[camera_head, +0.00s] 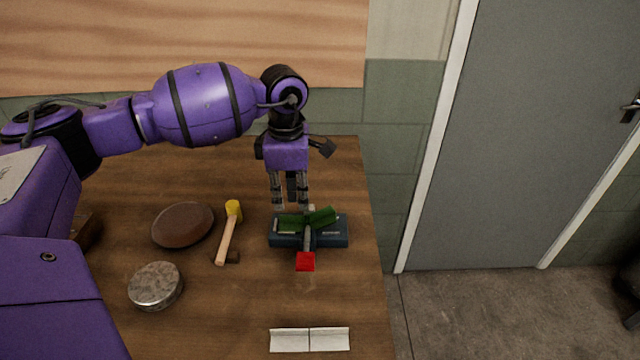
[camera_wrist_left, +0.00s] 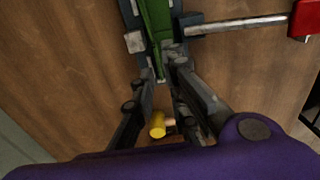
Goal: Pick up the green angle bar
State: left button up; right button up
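The green angle bar (camera_head: 318,217) lies across a blue vise-like fixture (camera_head: 336,240) near the table's right edge. In the left wrist view the bar (camera_wrist_left: 155,22) runs from the top edge down to a narrow end near my fingertips. My left gripper (camera_head: 291,206) points down at the back left of the bar. In the wrist view its fingers (camera_wrist_left: 165,78) are apart, with the bar's near end about between the tips; I cannot tell whether they touch it. My right gripper is in neither view.
A metal rod with a red end (camera_head: 306,262) sticks out in front of the fixture. A yellow-headed mallet (camera_head: 228,235), a brown round pad (camera_head: 183,225) and a round metal tin (camera_head: 156,286) lie left. A pale angled strip (camera_head: 309,340) lies in front.

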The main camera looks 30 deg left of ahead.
aim_at(291, 216)
pick_arm(q)
jog(key=f, duration=0.5)
jog(key=shift+a+p, duration=0.3)
jog(key=shift+p, duration=0.1)
jog(key=shift+f, duration=0.3)
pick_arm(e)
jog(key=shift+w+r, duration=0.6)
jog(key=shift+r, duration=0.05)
pick_arm(q)
jog(key=shift+c, duration=0.3)
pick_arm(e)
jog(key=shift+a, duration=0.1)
pick_arm(q)
grip_shut()
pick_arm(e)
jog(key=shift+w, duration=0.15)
